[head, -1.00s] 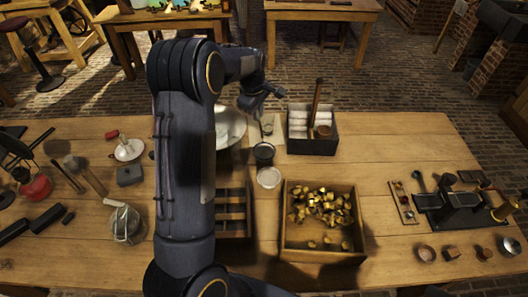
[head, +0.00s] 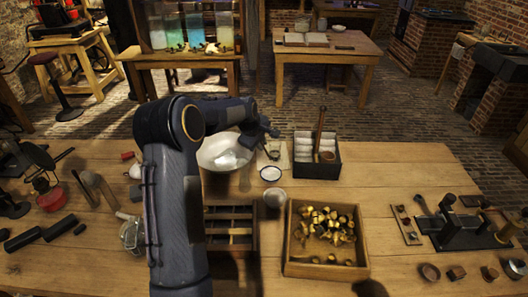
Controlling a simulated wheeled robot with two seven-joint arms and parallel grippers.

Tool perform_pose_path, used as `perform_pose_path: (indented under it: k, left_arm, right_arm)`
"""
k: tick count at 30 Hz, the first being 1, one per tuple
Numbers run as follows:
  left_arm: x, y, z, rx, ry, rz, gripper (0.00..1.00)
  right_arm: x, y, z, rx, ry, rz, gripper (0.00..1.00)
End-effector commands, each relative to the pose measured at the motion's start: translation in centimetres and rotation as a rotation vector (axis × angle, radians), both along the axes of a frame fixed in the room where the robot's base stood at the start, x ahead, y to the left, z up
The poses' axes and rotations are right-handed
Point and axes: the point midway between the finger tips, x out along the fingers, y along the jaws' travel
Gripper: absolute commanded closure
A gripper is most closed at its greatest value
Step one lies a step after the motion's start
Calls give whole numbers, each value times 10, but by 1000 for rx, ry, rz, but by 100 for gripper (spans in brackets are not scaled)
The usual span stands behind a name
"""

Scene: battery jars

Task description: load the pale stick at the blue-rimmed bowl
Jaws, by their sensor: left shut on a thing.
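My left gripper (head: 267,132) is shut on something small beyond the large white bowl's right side. Its fingers are tiny and dark here, so I cannot make out what they hold. A small white bowl with a dark blue rim (head: 270,174) stands on the table, nearer than the gripper and apart from it. I cannot pick out the pale stick with certainty. A small clear glass (head: 273,151) stands just below the gripper in the picture. My right gripper is not in view.
The large white bowl (head: 218,158) is partly behind my left arm. A pale cup (head: 275,198) stands in front of the blue-rimmed bowl. A crate of brass pieces (head: 292,268), a slotted wooden rack (head: 230,208) and a dark box with white rolls (head: 332,169) are close by.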

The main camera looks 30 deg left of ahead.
Motion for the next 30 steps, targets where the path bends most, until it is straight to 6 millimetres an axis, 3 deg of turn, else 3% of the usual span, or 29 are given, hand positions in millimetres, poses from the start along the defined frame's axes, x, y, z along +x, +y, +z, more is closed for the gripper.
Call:
perform_pose_path:
  k: [8,30]
  left_arm:
    - [1,0,-14,0,-4,-1,100]
    - [1,0,-85,0,-4,0,100]
  right_arm:
    - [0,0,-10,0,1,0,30]
    - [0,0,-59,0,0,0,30]
